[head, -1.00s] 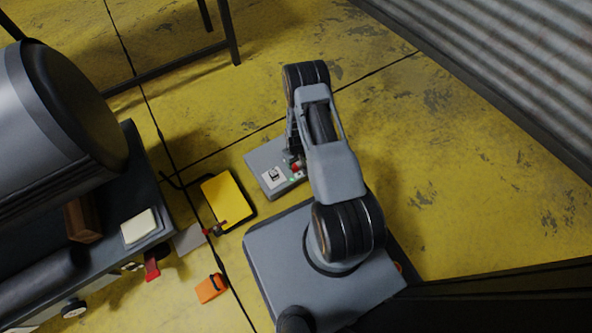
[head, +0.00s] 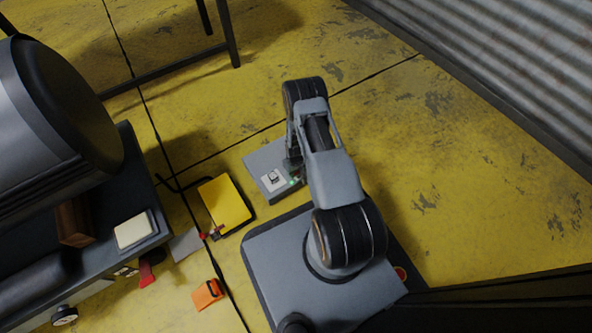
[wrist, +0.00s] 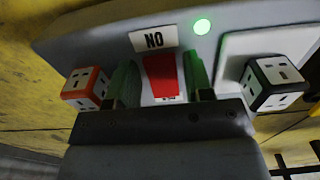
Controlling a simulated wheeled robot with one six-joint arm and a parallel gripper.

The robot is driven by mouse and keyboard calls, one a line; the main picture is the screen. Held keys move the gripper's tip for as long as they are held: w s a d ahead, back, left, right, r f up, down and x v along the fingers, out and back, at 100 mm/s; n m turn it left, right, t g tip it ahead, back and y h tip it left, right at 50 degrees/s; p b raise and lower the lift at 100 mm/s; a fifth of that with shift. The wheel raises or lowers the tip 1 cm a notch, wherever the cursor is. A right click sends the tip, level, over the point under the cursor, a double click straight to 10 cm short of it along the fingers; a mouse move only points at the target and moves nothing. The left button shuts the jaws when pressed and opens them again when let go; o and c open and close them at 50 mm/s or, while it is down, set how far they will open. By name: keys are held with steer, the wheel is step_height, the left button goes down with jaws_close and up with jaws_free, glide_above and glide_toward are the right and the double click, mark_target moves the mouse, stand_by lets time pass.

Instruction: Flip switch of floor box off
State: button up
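The floor box (head: 262,160) is a grey box on the yellow floor, partly hidden under my arm in the head view. In the wrist view its grey top (wrist: 225,25) carries a lit green lamp (wrist: 201,26), a "NO" label (wrist: 153,39) and a red switch (wrist: 162,76). My gripper (wrist: 162,88) has green fingers, one on each side of the red switch. The fingers are apart with narrow gaps to the switch; I cannot tell whether either touches it. In the head view the gripper's tips are hidden by my arm.
A black-and-white cube (wrist: 272,82) is right of the fingers by a white plate, and an orange-and-white cube (wrist: 86,88) is on the left. A yellow case (head: 225,203) and an orange item (head: 207,294) lie left of my base.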

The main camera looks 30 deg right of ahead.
steer(key=c, duration=0.7)
steer(key=shift+o, duration=0.2)
steer(key=shift+w+r+g, duration=0.15)
steer(key=shift+g, duration=0.6)
steer(key=shift+w+r+g, duration=0.1)
steer(key=shift+w+g, duration=0.05)
steer(key=shift+g, duration=0.6)
steer(key=o, duration=0.9)
steer(key=shift+o, duration=0.2)
steer(key=p+v, duration=0.5)
steer(key=v, duration=0.8)
steer(key=shift+a+r+p, duration=0.25)
steer(key=shift+r+p, duration=0.05)
steer(key=shift+r, duration=0.1)
